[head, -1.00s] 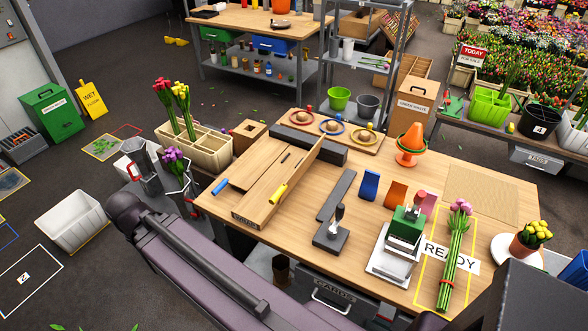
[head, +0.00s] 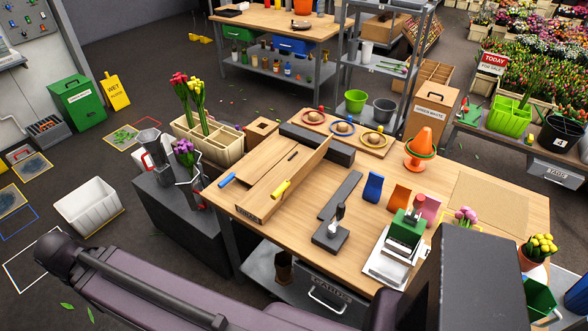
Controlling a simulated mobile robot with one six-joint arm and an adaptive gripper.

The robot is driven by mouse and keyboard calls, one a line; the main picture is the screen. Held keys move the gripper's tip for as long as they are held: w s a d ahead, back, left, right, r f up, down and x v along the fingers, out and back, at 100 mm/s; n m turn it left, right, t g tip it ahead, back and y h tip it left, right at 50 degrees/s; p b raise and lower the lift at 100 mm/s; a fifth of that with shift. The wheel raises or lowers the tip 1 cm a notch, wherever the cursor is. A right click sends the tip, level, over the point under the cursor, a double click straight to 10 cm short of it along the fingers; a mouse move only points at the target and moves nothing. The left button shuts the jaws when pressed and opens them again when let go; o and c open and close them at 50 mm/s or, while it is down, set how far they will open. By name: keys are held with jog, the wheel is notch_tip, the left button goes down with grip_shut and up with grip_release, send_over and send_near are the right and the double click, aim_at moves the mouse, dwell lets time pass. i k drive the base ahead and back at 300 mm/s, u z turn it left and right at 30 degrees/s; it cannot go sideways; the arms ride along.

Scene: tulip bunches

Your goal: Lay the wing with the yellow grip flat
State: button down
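The wing with the yellow grip (head: 303,163) is a long wooden panel on the work table (head: 480,195), in the head view. It stands raised on its long edge, steeply tilted, not flat. Its yellow grip (head: 281,189) sticks out low on its near part. To its left, a wooden panel with a blue grip (head: 227,180) lies flat. My arm crosses the bottom left foreground, but my gripper is outside the picture, so its state and distance from the wing are hidden.
A dark block (head: 318,143) lies behind the wing. A dark stand with a lever (head: 331,235) and a green press (head: 404,231) stand to its right. An orange cone (head: 425,143) is farther back. A wooden crate with tulips (head: 222,140) stands left of the table.

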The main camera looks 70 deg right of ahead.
aim_at(288, 185)
jog(key=u, duration=0.2)
jog(key=i, duration=1.4)
jog(key=u, duration=0.2)
jog(key=k, duration=0.15)
jog(key=z, duration=3)
